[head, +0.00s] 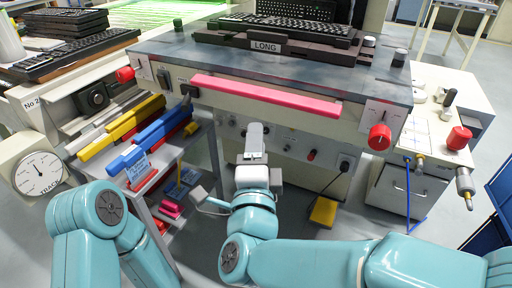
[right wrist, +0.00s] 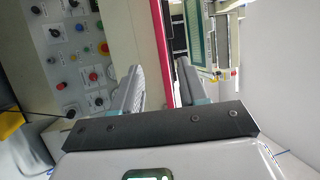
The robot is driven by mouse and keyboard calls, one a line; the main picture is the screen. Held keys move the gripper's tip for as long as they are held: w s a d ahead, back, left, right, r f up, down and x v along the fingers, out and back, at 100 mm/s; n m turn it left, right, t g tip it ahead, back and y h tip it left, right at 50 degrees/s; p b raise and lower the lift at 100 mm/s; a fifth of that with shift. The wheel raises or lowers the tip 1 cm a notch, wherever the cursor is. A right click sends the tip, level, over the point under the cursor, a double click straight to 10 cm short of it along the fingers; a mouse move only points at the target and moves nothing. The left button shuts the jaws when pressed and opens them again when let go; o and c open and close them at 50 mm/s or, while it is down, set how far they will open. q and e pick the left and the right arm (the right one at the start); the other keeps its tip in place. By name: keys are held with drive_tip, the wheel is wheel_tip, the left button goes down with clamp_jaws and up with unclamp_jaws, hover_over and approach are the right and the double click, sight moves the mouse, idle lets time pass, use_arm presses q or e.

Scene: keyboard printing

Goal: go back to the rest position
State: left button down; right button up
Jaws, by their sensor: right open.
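My right gripper (head: 255,132) points away from me in the head view, in front of the bench and below its pink bar (head: 265,95). In the right wrist view the two fingers of this gripper (right wrist: 160,75) stand apart with nothing between them. Beyond them the pink bar (right wrist: 161,35) shows, not touched as far as I can see. My left arm comes in at the lower left of the head view, bent downward, and its gripper is out of view.
The metal-topped bench (head: 165,50) carries a keyboard (head: 290,28) on a dark fixture marked LONG. Red knobs (head: 380,137) stick out at its front. A shelf cart (head: 180,155) with blue and yellow bars stands at left. A yellow pedal (head: 323,211) lies on the floor.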

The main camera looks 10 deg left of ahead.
drive_tip(key=shift+v, duration=0.8)
